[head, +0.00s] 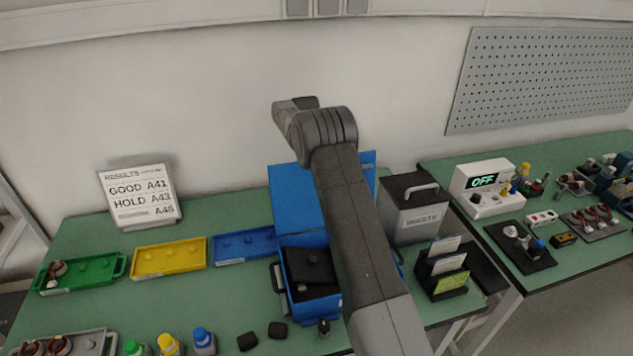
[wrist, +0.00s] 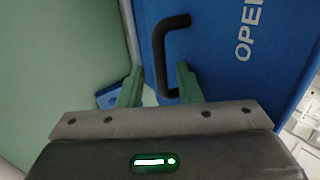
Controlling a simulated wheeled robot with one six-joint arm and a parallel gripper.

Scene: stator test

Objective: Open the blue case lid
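The blue case (head: 325,308) stands on the green bench in the head view, partly behind my arm. Its blue lid (head: 294,196) is raised at the back, and the case's inside shows, with a dark item (head: 308,265) in it. In the wrist view, the lid's blue face (wrist: 225,75) carries the lettering "OPEN" and a black handle (wrist: 160,52). My gripper (wrist: 159,84) is open, its green fingers apart near the handle's lower end. The handle lies between them, closer to the right finger; contact cannot be told. My gripper's fingers are hidden in the head view.
Green (head: 85,273), yellow (head: 168,258) and blue (head: 243,246) trays lie left of the case. A grey box with a handle (head: 415,215) and a card holder (head: 443,275) stand to its right. Bottles (head: 170,346) and small black blocks are in front.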

